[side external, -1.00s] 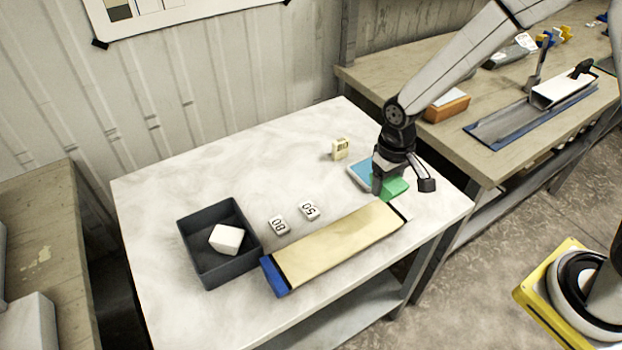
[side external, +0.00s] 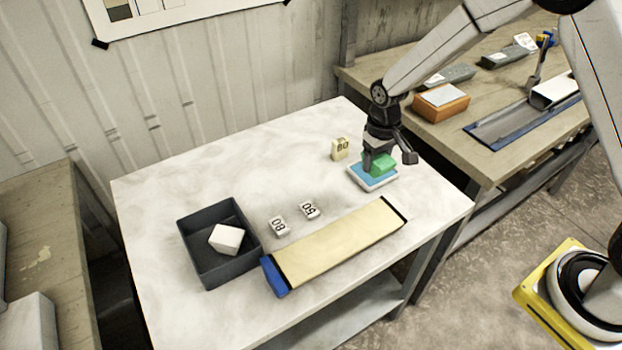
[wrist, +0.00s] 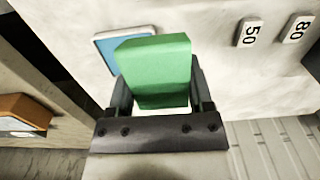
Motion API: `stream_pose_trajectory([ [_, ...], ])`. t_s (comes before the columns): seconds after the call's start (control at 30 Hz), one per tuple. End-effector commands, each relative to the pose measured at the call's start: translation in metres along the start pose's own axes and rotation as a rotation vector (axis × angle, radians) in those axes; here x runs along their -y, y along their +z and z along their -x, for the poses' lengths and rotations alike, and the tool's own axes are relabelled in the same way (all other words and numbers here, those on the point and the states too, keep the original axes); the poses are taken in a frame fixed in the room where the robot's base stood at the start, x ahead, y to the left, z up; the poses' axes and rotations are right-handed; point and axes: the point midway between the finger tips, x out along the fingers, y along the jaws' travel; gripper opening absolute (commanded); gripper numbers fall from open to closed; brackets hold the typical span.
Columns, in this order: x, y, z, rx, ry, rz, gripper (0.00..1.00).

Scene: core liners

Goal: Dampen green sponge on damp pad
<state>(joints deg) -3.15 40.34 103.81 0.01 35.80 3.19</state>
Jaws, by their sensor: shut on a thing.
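The green sponge (side external: 382,163) is held between the fingers of my gripper (side external: 387,162), which is shut on it. The sponge also fills the middle of the wrist view (wrist: 155,70). The damp pad (side external: 373,181) is a blue square with a pale rim near the right side of the table. The sponge is over the pad; I cannot tell whether it touches it. In the wrist view the pad (wrist: 107,44) shows behind the sponge, partly hidden by it.
A tan core liner (side external: 340,243) with a blue end lies along the table's front. Tags 80 (side external: 278,226) and 50 (side external: 310,210) lie behind it. A cream block (side external: 340,149) stands near the pad. A dark box (side external: 198,262) holds a white block (side external: 226,239).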

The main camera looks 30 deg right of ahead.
Motion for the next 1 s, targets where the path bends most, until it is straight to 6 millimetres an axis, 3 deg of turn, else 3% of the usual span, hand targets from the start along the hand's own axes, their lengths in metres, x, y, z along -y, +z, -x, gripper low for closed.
stream_pose_trajectory([
  [0.2,-0.032,-0.039,-0.013,0.001,0.0,-0.003,0.19],
  [0.4,-0.055,-0.062,-0.022,0.0,0.0,-0.002,0.19],
  [0.6,-0.066,-0.071,-0.026,0.0,0.0,0.0,0.19],
  [1.0,-0.067,-0.072,-0.03,0.001,0.0,0.0,0.19],
])
